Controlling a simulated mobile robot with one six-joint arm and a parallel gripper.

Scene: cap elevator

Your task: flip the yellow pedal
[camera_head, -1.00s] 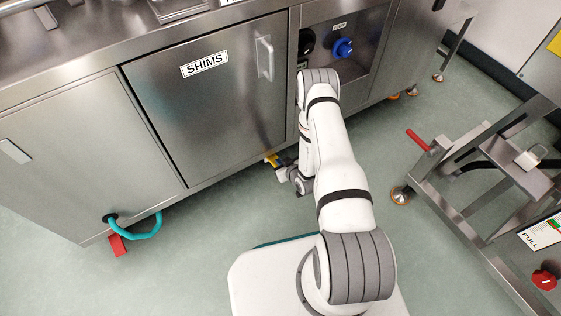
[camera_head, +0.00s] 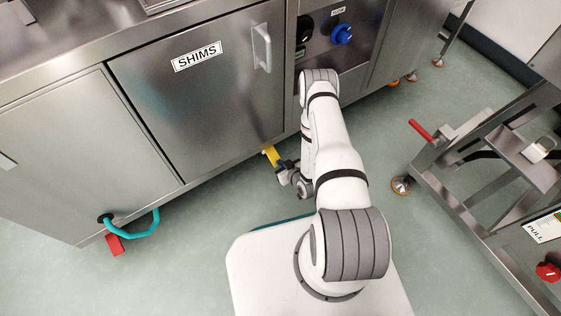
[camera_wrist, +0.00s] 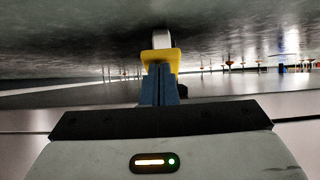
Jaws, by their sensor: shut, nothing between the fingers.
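My gripper (camera_head: 282,168) is low by the floor at the pedal's near end. In the wrist view the fingers of my gripper (camera_wrist: 158,70) are shut and empty, and their tips overlap the pedal. I cannot tell whether they touch it.
The SHIMS cabinet door (camera_head: 210,95) is closed. A metal cart (camera_head: 450,200) with a red lever (camera_head: 420,130) stands at the right. Open floor lies between cabinet and cart.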

